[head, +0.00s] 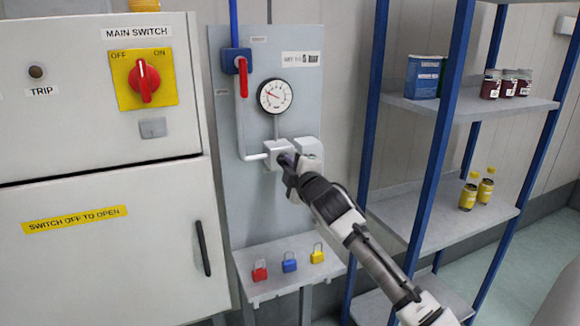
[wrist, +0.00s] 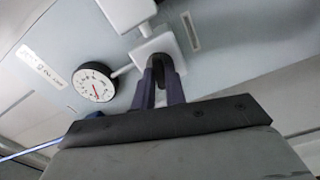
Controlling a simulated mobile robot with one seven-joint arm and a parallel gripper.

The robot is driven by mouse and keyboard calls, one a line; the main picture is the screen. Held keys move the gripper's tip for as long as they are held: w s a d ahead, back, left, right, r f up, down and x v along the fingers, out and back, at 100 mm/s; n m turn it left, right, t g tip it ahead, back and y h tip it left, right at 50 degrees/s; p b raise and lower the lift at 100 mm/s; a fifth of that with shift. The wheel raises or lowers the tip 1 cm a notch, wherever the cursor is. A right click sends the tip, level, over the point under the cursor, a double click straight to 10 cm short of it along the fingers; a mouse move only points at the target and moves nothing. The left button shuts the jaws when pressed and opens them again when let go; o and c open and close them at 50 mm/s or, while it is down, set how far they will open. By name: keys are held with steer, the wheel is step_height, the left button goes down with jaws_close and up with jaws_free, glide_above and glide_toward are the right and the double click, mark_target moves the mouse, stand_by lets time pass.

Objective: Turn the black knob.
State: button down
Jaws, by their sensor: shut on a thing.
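The black knob is on a white valve box (head: 274,150) on the grey panel, below the round gauge (head: 275,96). In the head view my gripper (head: 286,160) covers the knob. In the wrist view the two dark fingers reach the white box (wrist: 155,45), with a narrow gap between them. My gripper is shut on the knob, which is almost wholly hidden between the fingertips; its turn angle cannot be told. The gauge, with a red needle, also shows in the wrist view (wrist: 94,83).
A cabinet with a red main switch (head: 144,80) stands at the left. A red-handled valve (head: 242,75) is above left. A ledge (head: 270,290) with red, blue and yellow padlocks is below. A blue-framed shelf (head: 435,150) with jars and bottles stands close at the right.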

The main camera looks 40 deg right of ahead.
steer(key=shift+f, duration=0.1)
steer(key=m+b, duration=0.1)
steer(key=m, duration=0.2)
steer(key=shift+f, duration=0.1)
steer(key=m+b, duration=0.1)
steer(key=m, duration=0.2)
steer(key=shift+m, duration=0.4)
steer(key=m, duration=0.3)
steer(key=shift+w+a+b, duration=0.1)
steer(key=shift+b, duration=0.2)
steer(key=shift+m, duration=1.8)
steer(key=c, duration=1.4)
jaws_free()
steer(key=shift+c, duration=0.2)
